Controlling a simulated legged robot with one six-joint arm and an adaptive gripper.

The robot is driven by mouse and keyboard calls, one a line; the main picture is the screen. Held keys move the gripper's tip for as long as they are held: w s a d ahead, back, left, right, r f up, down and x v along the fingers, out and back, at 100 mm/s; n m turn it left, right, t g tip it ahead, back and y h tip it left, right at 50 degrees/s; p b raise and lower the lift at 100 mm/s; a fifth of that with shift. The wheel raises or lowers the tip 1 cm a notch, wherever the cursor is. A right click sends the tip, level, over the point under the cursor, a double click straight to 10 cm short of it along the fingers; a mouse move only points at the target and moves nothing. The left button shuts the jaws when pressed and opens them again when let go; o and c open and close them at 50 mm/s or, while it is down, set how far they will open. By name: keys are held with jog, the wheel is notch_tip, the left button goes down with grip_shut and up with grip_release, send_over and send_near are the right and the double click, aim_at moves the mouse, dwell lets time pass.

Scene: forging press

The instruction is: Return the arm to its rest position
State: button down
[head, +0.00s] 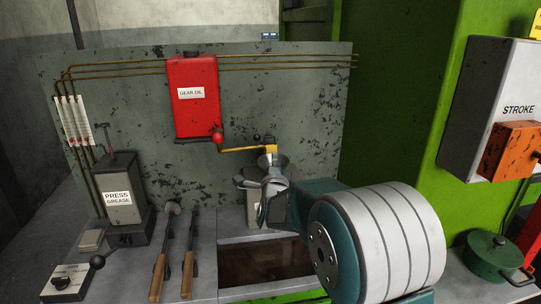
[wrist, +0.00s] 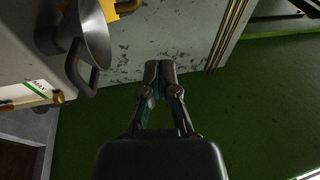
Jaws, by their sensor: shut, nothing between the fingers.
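My gripper (wrist: 160,70) shows in the wrist view with its two dark fingers together and nothing between them. It is in front of the green wall and the edge of the grey panel. A grey metal funnel (wrist: 92,35) with a dark handle is to the left of the fingers, apart from them in the picture. In the head view my teal and white arm is folded at the lower right of the middle.
A red gear oil tank (head: 193,105) hangs on the grey panel (head: 290,110). A press grease pump (head: 120,195) and two wooden-handled tools (head: 173,250) are at the left of the bench. A control box (head: 66,281) is at front left. A green pot (head: 492,256) stands at right.

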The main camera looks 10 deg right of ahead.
jog(key=s+a+f+n+g+y, duration=0.1)
jog(key=s+n+g, duration=0.6)
jog(key=s, duration=1.3)
jog(key=s+a+f+n+g+y, duration=0.2)
jog(key=s+f+n+g+y, duration=0.2)
jog(key=s+n, duration=1)
jog(key=s+f+g, duration=0.1)
jog(key=s+g, duration=0.2)
jog(key=s, duration=0.3)
jog(key=shift+s+a+f, duration=0.15)
jog(key=shift+a+f, duration=0.05)
jog(key=shift+f, duration=0.05)
